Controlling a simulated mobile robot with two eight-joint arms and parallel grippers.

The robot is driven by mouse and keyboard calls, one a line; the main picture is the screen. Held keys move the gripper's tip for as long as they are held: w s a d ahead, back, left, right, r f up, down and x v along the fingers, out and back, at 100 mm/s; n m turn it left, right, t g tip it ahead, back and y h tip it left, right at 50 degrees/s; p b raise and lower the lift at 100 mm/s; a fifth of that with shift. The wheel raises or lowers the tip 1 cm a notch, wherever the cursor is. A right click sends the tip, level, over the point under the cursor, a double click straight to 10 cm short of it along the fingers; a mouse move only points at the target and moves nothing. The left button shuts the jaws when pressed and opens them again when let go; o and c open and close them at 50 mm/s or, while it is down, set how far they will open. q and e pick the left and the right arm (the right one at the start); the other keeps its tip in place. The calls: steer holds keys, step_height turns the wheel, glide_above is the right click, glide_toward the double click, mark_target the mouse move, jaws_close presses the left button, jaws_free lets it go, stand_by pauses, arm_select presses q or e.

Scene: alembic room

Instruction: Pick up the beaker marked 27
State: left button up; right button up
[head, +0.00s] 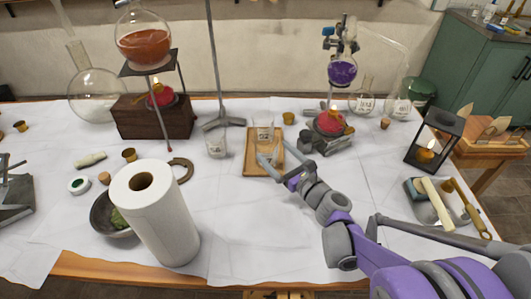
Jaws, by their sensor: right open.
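A clear beaker (263,130) with a small dark marking stands on the back part of a wooden tray (252,170). Another clear marked beaker (215,145) stands on the white cloth just left of the tray. I cannot read the number on either one at this size. My right gripper (281,151) reaches in from the right, low over the tray's right side. Its jaws are open, with the tips in front of and to the right of the beaker on the tray. One finger covers part of the tray. My left gripper is not in view.
A paper towel roll (165,220) stands at front left beside a dark bowl (103,214). A metal stand rod (214,60) rises behind the left beaker. A burner (330,124) with a purple flask above is behind right. A lantern (433,140) stands right. The front middle cloth is clear.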

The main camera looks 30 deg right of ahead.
mark_target(261, 138)
steer(key=w, duration=0.2)
steer(key=w+b, duration=0.1)
steer(key=w, duration=0.2)
steer(key=shift+w+a, duration=0.2)
steer(key=shift+w, duration=0.1)
steer(key=c, duration=1.2)
